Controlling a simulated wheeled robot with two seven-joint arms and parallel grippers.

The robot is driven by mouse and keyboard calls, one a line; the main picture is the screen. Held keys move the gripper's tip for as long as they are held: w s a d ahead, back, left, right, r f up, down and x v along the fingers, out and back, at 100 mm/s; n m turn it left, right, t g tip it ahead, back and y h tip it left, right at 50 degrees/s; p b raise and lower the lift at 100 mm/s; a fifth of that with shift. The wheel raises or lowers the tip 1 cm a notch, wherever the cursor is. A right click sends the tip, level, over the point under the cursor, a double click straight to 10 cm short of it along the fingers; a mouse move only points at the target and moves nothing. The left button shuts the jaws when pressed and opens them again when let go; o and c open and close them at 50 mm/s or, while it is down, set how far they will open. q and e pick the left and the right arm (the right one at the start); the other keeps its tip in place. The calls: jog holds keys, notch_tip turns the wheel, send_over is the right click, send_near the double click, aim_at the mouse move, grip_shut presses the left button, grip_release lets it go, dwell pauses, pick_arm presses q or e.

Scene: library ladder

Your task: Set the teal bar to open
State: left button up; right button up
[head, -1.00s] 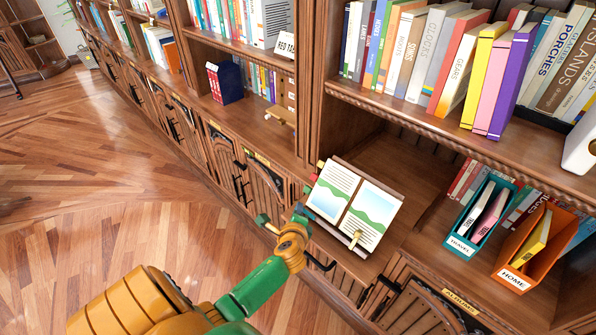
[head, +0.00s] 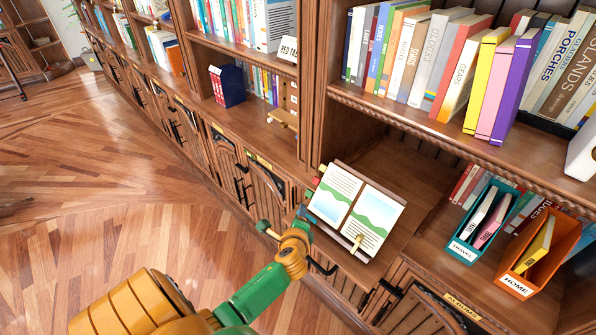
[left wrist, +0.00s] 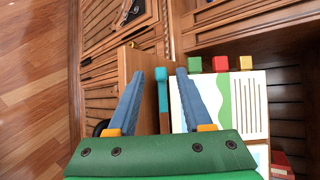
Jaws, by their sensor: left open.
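The teal bar (left wrist: 161,91) shows in the left wrist view as a short upright strip against a brown wooden panel. It lies between the two blue fingers of my left gripper (left wrist: 158,78), with a gap on both sides. The fingers are open and do not visibly touch it. In the head view my left arm reaches to the left edge of the book stand, and I cannot make out the bar clearly there. My right gripper is not in view.
An open picture book (head: 356,212) on a stand sits right beside my left gripper. Red, green and yellow blocks (left wrist: 221,64) line its edge. A teal box (head: 478,226) and an orange box (head: 541,255) stand farther right. The floor at left (head: 110,235) is clear.

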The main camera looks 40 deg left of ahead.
pick_arm(q)
jog(key=v, duration=0.6)
jog(key=shift+s, duration=0.1)
